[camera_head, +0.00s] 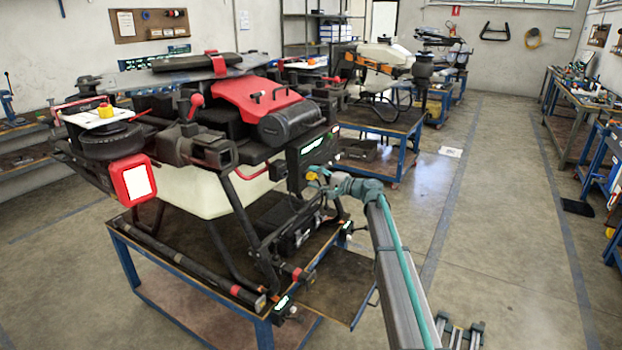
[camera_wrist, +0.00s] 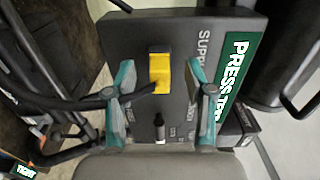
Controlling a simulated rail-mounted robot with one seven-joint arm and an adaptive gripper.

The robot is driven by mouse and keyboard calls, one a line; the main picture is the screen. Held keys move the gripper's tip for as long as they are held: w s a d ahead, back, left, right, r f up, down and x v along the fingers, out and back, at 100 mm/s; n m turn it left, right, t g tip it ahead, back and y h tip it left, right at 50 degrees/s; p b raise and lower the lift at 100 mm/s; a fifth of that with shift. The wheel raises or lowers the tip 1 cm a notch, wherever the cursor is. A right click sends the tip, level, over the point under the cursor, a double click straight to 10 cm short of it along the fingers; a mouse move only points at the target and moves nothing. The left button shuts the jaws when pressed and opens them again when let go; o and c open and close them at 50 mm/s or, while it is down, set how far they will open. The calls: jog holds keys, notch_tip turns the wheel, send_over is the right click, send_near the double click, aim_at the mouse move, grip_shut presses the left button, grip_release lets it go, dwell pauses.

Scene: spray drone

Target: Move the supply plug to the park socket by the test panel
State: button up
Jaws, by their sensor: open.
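The yellow supply plug (camera_wrist: 160,72) sits on the dark panel (camera_wrist: 185,30) marked SUPPLY in the wrist view. A black cable (camera_wrist: 75,103) leaves the plug to the left and passes by the left finger. My gripper (camera_wrist: 160,66) is open, with one teal finger on each side of the plug and gaps showing between. In the head view my gripper (camera_head: 320,180) is beside the drone's near right side, by the panel with a green label (camera_head: 312,146). A small black part with a pale tip (camera_wrist: 159,126) lies below the plug. I cannot identify the park socket.
The large drone (camera_head: 200,185) stands on a blue-framed bench (camera_head: 190,318). A green PRESS TEST sign (camera_wrist: 232,78) is right of the plug. Black tubes and struts (camera_wrist: 300,65) flank the panel. Another drone (camera_head: 385,70) is farther back.

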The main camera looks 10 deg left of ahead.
aim_at(316, 177)
dwell(0.4)
grip_shut()
jog(key=shift+d, duration=0.1)
dwell(0.3)
jog(key=shift+b+v, duration=0.95)
jog(key=shift+v, duration=1.9)
